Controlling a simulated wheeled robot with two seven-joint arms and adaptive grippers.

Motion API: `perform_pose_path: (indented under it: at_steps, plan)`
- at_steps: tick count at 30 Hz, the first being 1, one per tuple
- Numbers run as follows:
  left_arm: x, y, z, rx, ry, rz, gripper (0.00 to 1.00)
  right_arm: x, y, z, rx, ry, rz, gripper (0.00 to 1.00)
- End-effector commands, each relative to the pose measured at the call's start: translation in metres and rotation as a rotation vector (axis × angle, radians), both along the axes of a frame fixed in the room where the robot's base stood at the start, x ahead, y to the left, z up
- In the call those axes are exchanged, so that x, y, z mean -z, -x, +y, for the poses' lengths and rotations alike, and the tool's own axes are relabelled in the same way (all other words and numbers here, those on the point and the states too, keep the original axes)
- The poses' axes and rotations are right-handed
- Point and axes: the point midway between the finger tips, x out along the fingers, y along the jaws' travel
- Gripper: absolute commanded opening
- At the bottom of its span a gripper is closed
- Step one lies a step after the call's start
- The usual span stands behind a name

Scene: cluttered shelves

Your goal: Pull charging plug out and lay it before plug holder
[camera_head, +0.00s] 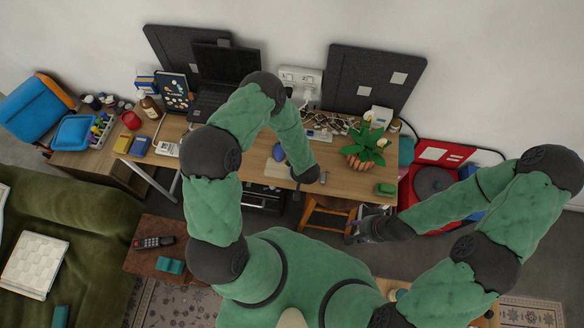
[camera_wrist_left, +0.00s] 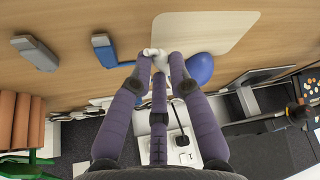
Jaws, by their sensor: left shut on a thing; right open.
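In the left wrist view, the fingertips of my left gripper (camera_wrist_left: 157,58) are closed on a small white plug (camera_wrist_left: 160,74) above the bare desk, beside a blue mouse (camera_wrist_left: 200,68). Beyond it, a white socket panel (camera_wrist_left: 182,157) carries a black plug with a cable. In the head view the same kind of white panel (camera_head: 298,76) stands at the back of the desk. My left forearm hides the left gripper there. My right gripper (camera_head: 368,228) is open and empty, off the desk's front right.
The wooden desk (camera_head: 345,184) has bare space near its front edge. A potted plant (camera_head: 368,146) and a green block (camera_head: 385,189) stand to the right. A laptop (camera_head: 215,75) and dark panels line the back. A wooden stool (camera_head: 325,212) is under the front edge.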

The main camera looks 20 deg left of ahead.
Motion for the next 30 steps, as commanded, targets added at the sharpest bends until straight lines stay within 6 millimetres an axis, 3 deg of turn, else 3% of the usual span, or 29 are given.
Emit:
perform_pose_path:
  at_steps: [28, 29, 30]
  plan:
    - [0.018, 0.0, 0.0, 0.0, 0.0, 0.0, 0.0, 0.015, 0.0, 0.0, 0.0, 0.0, 0.0, 0.47]
    - [0.018, 0.0, 0.0, 0.0, 0.0, 0.0, 0.22, 0.015, 0.0, 0.0, 0.0, 0.0, 0.0, 0.47]
    - [0.018, 0.0, 0.0, 0.0, 0.0, 0.0, 0.33, 0.015, 0.0, 0.0, 0.0, 0.0, 0.0, 0.47]
